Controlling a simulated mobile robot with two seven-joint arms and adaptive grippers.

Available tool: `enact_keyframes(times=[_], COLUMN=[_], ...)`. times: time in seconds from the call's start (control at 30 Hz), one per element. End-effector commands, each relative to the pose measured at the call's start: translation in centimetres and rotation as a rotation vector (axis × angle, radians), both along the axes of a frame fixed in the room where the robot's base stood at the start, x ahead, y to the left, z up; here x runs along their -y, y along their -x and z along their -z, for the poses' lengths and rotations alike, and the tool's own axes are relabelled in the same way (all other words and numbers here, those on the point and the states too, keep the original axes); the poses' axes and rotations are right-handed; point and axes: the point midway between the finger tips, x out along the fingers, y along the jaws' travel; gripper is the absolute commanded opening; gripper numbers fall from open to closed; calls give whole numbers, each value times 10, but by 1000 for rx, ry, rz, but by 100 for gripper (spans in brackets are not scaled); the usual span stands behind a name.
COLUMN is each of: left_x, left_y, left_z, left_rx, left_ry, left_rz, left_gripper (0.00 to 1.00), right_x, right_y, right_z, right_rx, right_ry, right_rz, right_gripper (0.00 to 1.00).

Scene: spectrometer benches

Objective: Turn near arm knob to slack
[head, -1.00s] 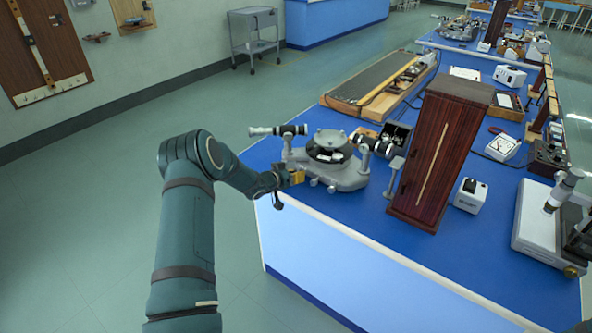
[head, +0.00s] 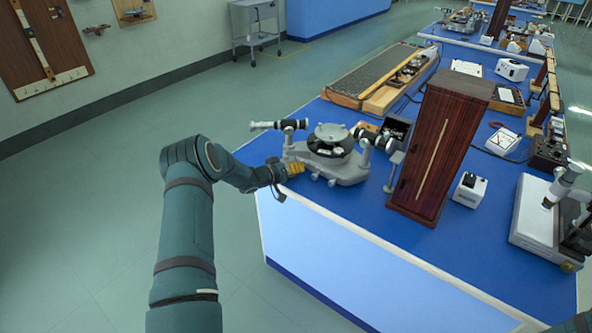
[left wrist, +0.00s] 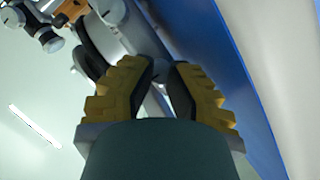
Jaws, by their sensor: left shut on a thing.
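The grey spectrometer (head: 345,172) stands at the near left corner of the blue bench, with a round dark table on top and a telescope arm (head: 268,125) pointing left. My left gripper (head: 296,169), with yellow stepped finger pads, is at the left, near side of its base. In the left wrist view the two fingers of my left gripper (left wrist: 163,85) slant toward each other against the grey metal body (left wrist: 145,35). They are shut on a small part, which I take to be the near arm knob; the fingers hide it. My right gripper is out of view.
A tall dark wooden box (head: 435,150) stands right of the spectrometer, with a white device (head: 470,190) beside it. A long wooden case (head: 375,78) lies behind. The bench's pale front edge (head: 330,222) is near my gripper. The floor at left is clear.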

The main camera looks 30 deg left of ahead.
Motion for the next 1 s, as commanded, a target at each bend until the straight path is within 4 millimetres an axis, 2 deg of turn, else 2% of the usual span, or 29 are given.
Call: enact_keyframes(times=[0.27, 0.3, 0.37, 0.4, 0.87, 1.0], left_x=[1, 1, 1, 1, 0, -5], left_y=[-3, -3, -3, -2, 2, 11], left_z=[-4, -4, -4, -3, 3, 1], left_rx=[8, 8, 7, 7, -7, -9], left_ry=[1, 1, 0, 0, -1, 0], left_rz=[-1, -1, 0, 0, -1, -3], left_gripper=[0, 31, 52, 54, 54, 54], right_x=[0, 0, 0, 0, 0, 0], right_y=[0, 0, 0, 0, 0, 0], right_z=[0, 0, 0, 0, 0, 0], right_rx=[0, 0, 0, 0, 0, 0], right_ry=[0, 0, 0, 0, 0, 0], right_rz=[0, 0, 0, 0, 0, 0], right_gripper=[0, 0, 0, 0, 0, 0])
